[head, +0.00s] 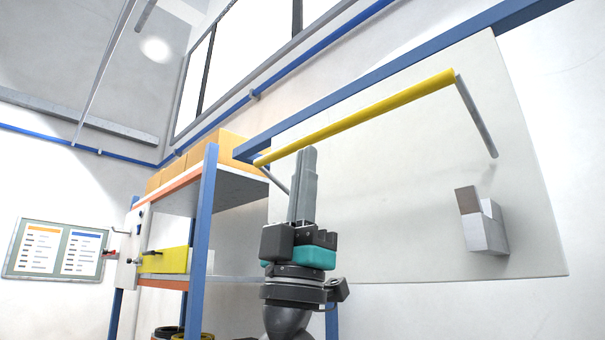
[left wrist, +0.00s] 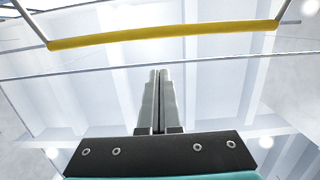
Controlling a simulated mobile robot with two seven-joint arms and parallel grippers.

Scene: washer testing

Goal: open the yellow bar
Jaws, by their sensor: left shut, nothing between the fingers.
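The yellow bar (head: 355,117) runs slanted across the upper middle of the head view, with a grey metal arm at each end, in front of a pale curved panel (head: 400,215). My left gripper (head: 308,150) points up just below the bar's left part, its fingers shut and empty. In the left wrist view the yellow bar (left wrist: 165,34) crosses above the shut fingertips (left wrist: 158,72), with a visible gap in the picture. Whether the fingers touch the bar cannot be told from the head view. My right gripper is not in view.
A blue frame beam (head: 400,71) passes above the bar. A grey block-like fitting (head: 482,222) sits on the panel at right. A shelf rack with blue posts (head: 203,235) and cardboard boxes (head: 200,152) stands at left. A notice board (head: 56,249) hangs on the far wall.

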